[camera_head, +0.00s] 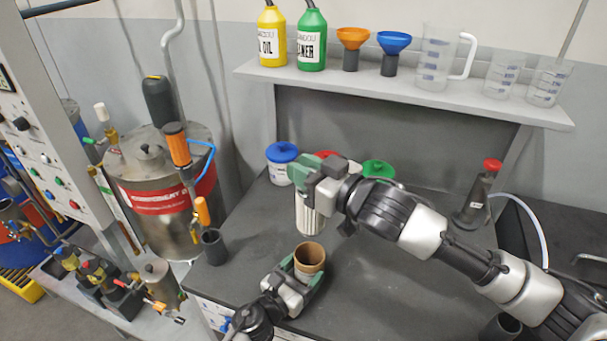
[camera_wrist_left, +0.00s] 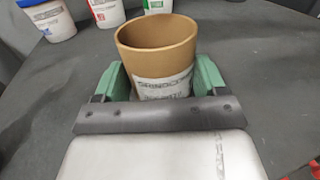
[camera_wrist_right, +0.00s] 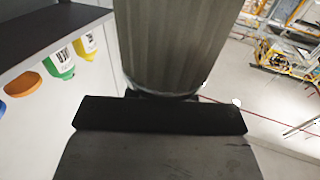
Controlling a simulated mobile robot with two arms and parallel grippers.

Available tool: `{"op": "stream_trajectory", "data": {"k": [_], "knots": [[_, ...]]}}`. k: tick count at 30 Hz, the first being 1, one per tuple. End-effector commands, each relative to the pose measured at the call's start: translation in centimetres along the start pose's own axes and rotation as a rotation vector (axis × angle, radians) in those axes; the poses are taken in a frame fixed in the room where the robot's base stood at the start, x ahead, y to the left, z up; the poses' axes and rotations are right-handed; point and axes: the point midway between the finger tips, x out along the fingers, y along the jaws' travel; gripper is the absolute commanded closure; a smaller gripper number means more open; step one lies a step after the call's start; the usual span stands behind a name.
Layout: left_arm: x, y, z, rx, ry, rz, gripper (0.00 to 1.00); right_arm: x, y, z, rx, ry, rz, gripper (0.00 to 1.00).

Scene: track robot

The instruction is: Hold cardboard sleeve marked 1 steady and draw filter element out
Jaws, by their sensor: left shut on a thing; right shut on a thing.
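The brown cardboard sleeve (camera_head: 309,256) stands upright on the dark worktop, open end up. It also shows in the left wrist view (camera_wrist_left: 156,48) with a white printed label; I cannot read a number on it. My left gripper (camera_head: 306,272) is shut on it, one green finger on each side. The filter element (camera_head: 309,216), a silvery ribbed cylinder, hangs upright above the sleeve, its lower end clear of the rim. My right gripper (camera_head: 320,183) is shut around its top. The element fills the upper middle of the right wrist view (camera_wrist_right: 172,45). The visible inside of the sleeve shows bare brown wall.
Tubs with blue (camera_head: 282,153), red and green (camera_head: 378,169) lids stand behind my right gripper. A shelf (camera_head: 400,90) above holds bottles, funnels and beakers. The worktop right of the sleeve is clear.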

Motion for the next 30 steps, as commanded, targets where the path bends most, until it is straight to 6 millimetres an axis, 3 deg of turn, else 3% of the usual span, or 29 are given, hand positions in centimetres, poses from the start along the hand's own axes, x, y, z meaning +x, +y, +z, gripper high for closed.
{"op": "stream_trajectory", "data": {"k": [2,3,8,15,19,30], "knots": [[0.0,0.0,0.0,0.0,0.001,0.0,0.57,0.0,0.0,0.0,0.0,0.001,0.0,1.0],[0.0,0.0,0.0,0.0,0.001,0.0,0.24,0.0,0.0,0.0,0.0,0.001,0.0,1.0],[0.0,0.0,0.0,0.0,0.001,0.0,0.0,0.0,0.0,0.0,0.0,0.001,0.0,1.0],[-0.1,0.0,0.0,0.0,0.001,0.0,0.0,0.0,0.0,0.0,0.0,0.002,-0.001,1.0],[-1.2,0.0,-0.1,0.0,0.002,0.001,0.0,0.0,0.0,0.0,0.0,0.002,-0.001,1.0],[-8.8,0.0,-0.1,-0.001,0.003,0.001,0.0,0.0,0.0,0.0,0.0,0.002,-0.001,1.0]]}}
